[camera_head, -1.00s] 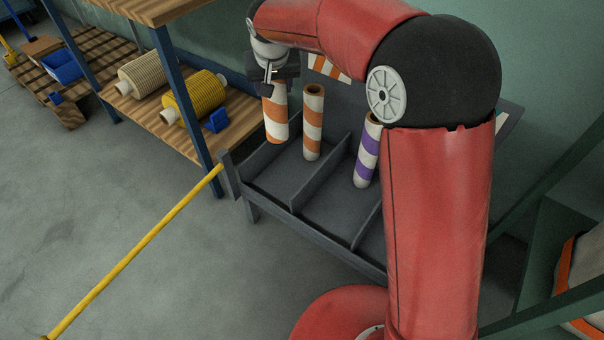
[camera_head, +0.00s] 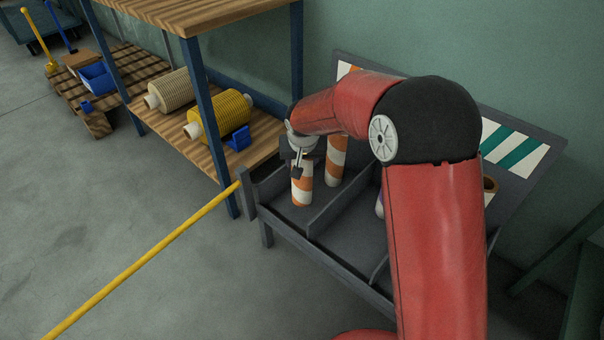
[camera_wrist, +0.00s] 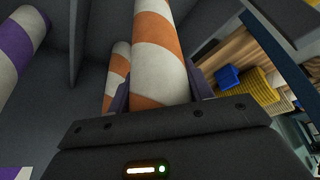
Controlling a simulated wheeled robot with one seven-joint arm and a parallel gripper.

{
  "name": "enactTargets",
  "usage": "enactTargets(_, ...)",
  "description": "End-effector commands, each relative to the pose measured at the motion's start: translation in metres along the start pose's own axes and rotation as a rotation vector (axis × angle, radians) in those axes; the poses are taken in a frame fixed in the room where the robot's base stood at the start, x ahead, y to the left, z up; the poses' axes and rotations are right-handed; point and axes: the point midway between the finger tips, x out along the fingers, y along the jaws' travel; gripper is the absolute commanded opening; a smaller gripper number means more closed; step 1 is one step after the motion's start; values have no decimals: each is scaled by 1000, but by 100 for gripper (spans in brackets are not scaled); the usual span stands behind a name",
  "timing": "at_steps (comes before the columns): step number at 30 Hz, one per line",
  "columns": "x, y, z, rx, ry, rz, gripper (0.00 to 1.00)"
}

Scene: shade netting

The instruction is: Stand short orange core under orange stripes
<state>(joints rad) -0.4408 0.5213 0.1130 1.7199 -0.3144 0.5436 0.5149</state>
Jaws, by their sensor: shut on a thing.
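My gripper (camera_head: 299,168) is shut on an orange-and-white striped core (camera_head: 302,191), held upright in the leftmost compartment of a grey divided rack (camera_head: 345,262). The held core also fills the middle of the wrist view (camera_wrist: 160,45). Its top is hidden by my gripper, and I cannot tell whether its base touches the floor. A second orange-striped core (camera_head: 337,162) stands behind it in the same compartment, apart from it in the head view. The orange-striped sign (camera_head: 345,69) on the back panel is mostly hidden by my arm.
A purple-striped core (camera_wrist: 18,48) stands beyond the divider (camera_head: 335,205). A teal-striped sign (camera_head: 515,148) is on the back panel at right. A wooden shelf (camera_head: 185,150) with spools stands left. A yellow bar (camera_head: 140,262) runs from the rack's left corner.

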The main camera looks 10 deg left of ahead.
Motion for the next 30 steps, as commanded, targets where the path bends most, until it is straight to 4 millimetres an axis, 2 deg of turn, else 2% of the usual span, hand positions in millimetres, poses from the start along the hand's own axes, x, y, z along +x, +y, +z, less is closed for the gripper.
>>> enactTargets(4, 10, 0, 4, -1, 0, 0, 8)
enactTargets(11, 40, 0, 17, -2, 0, 0, 8)
enactTargets(22, 45, 0, 18, 0, 2, -1, 8)
enactTargets(23, 44, 0, 18, 0, 1, -1, 54)
enactTargets(27, 44, 0, 18, 0, 1, -1, 72)
enactTargets(30, 44, 0, 18, 0, 0, -1, 73)
